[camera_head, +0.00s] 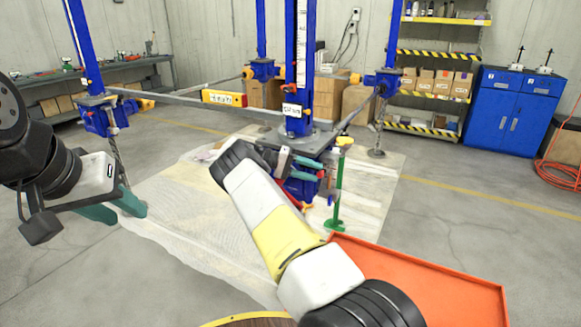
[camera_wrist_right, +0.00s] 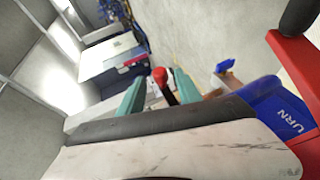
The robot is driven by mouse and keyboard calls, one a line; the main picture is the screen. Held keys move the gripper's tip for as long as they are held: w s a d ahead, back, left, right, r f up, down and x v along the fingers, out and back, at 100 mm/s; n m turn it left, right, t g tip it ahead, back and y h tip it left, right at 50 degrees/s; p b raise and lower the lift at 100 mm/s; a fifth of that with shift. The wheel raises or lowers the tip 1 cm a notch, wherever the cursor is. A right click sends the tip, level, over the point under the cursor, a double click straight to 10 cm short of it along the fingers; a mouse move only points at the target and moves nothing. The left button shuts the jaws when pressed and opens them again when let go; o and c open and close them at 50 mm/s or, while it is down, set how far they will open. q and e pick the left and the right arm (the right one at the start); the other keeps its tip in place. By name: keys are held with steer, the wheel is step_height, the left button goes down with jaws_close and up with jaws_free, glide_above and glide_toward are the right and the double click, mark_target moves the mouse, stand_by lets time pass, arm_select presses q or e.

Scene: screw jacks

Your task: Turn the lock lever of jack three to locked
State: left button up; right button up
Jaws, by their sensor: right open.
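The nearest jack, a blue column (camera_head: 299,60) with a small white label, stands in the middle of the head view; I cannot read its number. My right gripper (camera_head: 308,168) is at this jack's blue base, with its teal fingers apart. In the right wrist view a lever with a red ball knob (camera_wrist_right: 160,76) shows between the open fingers of the right gripper (camera_wrist_right: 160,90). I cannot tell whether either finger touches it. My left gripper (camera_head: 125,210) hangs at the left, clear of the jacks, its teal fingers apart and empty.
A green stand (camera_head: 337,190) with a yellow top is close right of the right gripper. An orange tray (camera_head: 440,280) is at front right. Other blue jacks (camera_head: 92,50) stand around, joined by bars. A blue cabinet (camera_head: 515,110) is at back right.

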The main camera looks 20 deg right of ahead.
steer(key=v, duration=0.7)
steer(key=shift+a, duration=0.2)
